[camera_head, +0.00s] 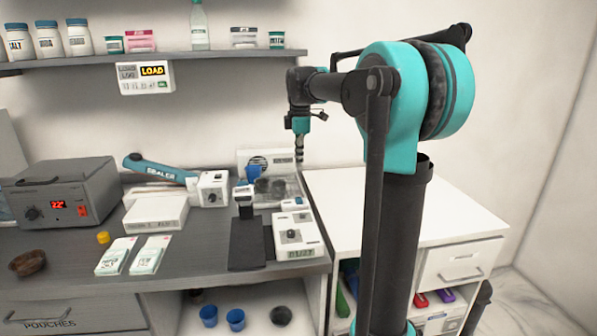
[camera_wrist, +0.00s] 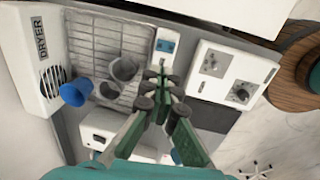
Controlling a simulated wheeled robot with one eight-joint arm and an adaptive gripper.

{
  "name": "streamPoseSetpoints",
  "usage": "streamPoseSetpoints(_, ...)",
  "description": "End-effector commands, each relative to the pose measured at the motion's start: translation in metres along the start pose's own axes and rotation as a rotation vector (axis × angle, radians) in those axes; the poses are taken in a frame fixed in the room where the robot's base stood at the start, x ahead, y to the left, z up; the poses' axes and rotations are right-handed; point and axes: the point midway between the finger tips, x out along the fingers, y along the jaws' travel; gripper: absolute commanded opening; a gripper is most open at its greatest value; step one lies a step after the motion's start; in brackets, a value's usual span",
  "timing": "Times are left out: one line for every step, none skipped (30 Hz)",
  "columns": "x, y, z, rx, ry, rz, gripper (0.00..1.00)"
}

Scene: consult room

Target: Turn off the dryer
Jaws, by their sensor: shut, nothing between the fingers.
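The dryer (camera_wrist: 34,38) is a white box with a dark round grille and "DRYER" lettering, at the left of the wrist view. In the head view the dryer (camera_head: 246,157) stands at the back of the counter. A wire rack (camera_wrist: 98,33) lies in front of it, holding a blue cup (camera_wrist: 74,94) and two grey cups. A small white unit with a blue face (camera_wrist: 167,46) is beside the rack; I cannot tell whether it is the dryer's control. My gripper (camera_wrist: 163,73) is shut and empty, above the counter near this unit. The gripper (camera_head: 299,156) also shows in the head view.
A white device with a dial (camera_head: 295,247) is on the counter's right part. A grey heater box (camera_head: 70,197), the blue sealer (camera_head: 158,168) and packets (camera_head: 150,255) stand left. The white cabinet top (camera_head: 400,205) is mostly clear. A shelf (camera_head: 90,62) runs above.

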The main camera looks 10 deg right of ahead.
Motion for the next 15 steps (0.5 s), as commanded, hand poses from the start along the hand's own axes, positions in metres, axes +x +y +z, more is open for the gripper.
streamPoseSetpoints(0.008,0.0,0.0,0.0,0.0,0.0,0.0)
streamPoseSetpoints(0.013,0.0,0.0,0.0,0.0,0.0,0.0)
streamPoseSetpoints(0.021,0.0,0.0,0.001,0.0,0.0,0.0)
streamPoseSetpoints(0.027,0.0,0.0,0.001,0.0,0.0,0.0)
streamPoseSetpoints(0.032,0.0,0.0,0.001,0.0,0.0,0.0)
streamPoseSetpoints(0.041,0.0,0.0,0.001,0.0,0.0,0.0)
streamPoseSetpoints(0.046,0.0,0.0,0.001,0.0,0.0,0.0)
streamPoseSetpoints(0.052,0.0,0.0,0.001,0.0,0.0,0.0)
streamPoseSetpoints(0.06,0.0,0.0,0.001,0.0,0.0,0.0)
streamPoseSetpoints(0.066,0.0,0.0,0.001,0.0,0.0,0.0)
streamPoseSetpoints(0.072,0.0,0.0,0.001,0.0,0.0,0.0)
streamPoseSetpoints(0.08,0.0,0.0,0.001,0.0,0.0,0.0)
streamPoseSetpoints(0.085,0.0,0.0,0.001,0.0,0.0,0.0)
streamPoseSetpoints(0.09,0.0,0.0,0.001,0.0,0.0,0.0)
streamPoseSetpoints(0.097,0.0,0.0,0.001,0.0,0.0,0.0)
